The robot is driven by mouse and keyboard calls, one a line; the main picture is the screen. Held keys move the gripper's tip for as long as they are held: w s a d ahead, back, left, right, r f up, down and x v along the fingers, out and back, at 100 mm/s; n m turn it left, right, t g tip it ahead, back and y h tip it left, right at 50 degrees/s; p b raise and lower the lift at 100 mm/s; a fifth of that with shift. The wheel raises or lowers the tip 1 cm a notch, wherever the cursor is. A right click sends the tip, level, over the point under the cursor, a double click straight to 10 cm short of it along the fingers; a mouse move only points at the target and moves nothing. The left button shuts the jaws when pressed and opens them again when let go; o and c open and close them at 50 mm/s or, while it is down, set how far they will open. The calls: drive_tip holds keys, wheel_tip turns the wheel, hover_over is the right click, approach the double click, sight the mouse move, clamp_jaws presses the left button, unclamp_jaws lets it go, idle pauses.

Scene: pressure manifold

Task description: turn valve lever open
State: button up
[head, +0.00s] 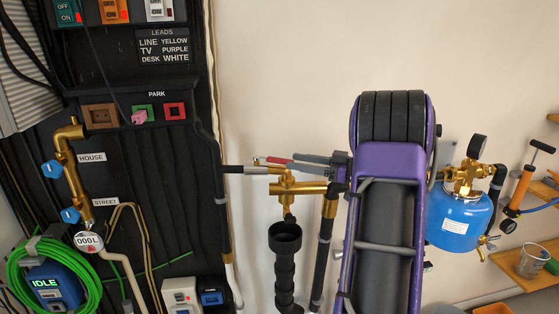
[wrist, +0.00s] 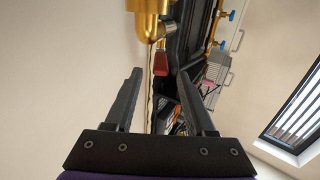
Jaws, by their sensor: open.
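A red lever (head: 277,160) sticks out just above the brass valve (head: 300,188) on the pipework at the middle of the head view. In the wrist view the red lever (wrist: 161,64) hangs by the brass body (wrist: 148,22), seen between and just beyond my fingertips. My gripper (head: 293,161) comes in from the right at the lever's height; its jaws are open and empty. In the wrist view my gripper (wrist: 160,76) has its two dark fingers spread on either side of the lever. I cannot tell whether a finger touches it.
A black panel (head: 150,185) at left carries brass pipework with blue handles (head: 70,215) labelled HOUSE and STREET. A black drain funnel (head: 286,240) stands below the valve. A blue tank (head: 460,220) with a gauge stands at right. The wall above the valve is bare.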

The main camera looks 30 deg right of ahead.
drive_tip(key=v, duration=0.9)
drive_tip(key=shift+c, duration=0.3)
